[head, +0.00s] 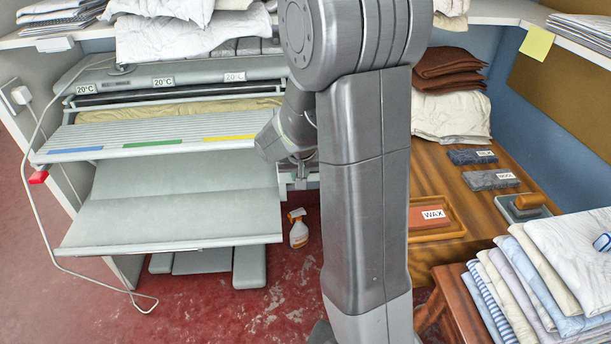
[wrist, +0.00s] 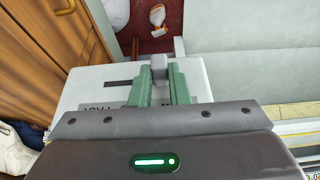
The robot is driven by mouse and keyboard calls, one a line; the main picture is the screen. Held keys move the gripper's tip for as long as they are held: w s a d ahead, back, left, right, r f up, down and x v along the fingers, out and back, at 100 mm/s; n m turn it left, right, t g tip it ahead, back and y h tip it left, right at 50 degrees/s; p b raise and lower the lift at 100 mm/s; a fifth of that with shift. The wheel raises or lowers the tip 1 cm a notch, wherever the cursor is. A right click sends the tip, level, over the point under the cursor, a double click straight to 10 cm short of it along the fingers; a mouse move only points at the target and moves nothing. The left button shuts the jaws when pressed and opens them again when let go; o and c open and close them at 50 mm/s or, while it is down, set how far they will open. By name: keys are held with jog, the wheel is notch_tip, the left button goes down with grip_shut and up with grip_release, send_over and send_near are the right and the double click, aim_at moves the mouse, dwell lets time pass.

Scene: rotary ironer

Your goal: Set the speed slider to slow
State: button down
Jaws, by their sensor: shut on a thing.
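The speed slider's grey knob (wrist: 159,66) stands between the green fingertips of my gripper (wrist: 161,78) in the wrist view. The gripper is shut on it. The light control panel (wrist: 80,88) lies below, with a dark slot (wrist: 118,84) running left from the fingers. An upside-down label (wrist: 98,106), seemingly FAST, is at the left. Another label near the fingers is mostly hidden; only a letter or so shows. The knob is on that second label's side, but the slot's end there is covered.
The ironer (head: 170,215) fills the head view's left, with a striped shelf (head: 150,138) in front. A spray bottle (head: 299,230) stands on the red floor beside it. A wooden table (head: 470,212) holds a wax tray (head: 437,233) at right. Folded linen (head: 560,270) is stacked nearer.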

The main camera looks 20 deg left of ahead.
jog(key=c, duration=1.4)
grip_release()
jog(key=shift+s+a, duration=0.15)
jog(key=shift+a, duration=0.05)
jog(key=shift+o, duration=0.2)
jog(key=p+v, duration=0.1)
jog(key=v, duration=1.2)
jog(key=shift+r, duration=0.4)
jog(key=shift+s, duration=0.1)
jog(key=b+x, duration=0.1)
jog(key=x, duration=1.3)
jog(key=shift+d, duration=0.2)
jog(key=shift+r, duration=0.2)
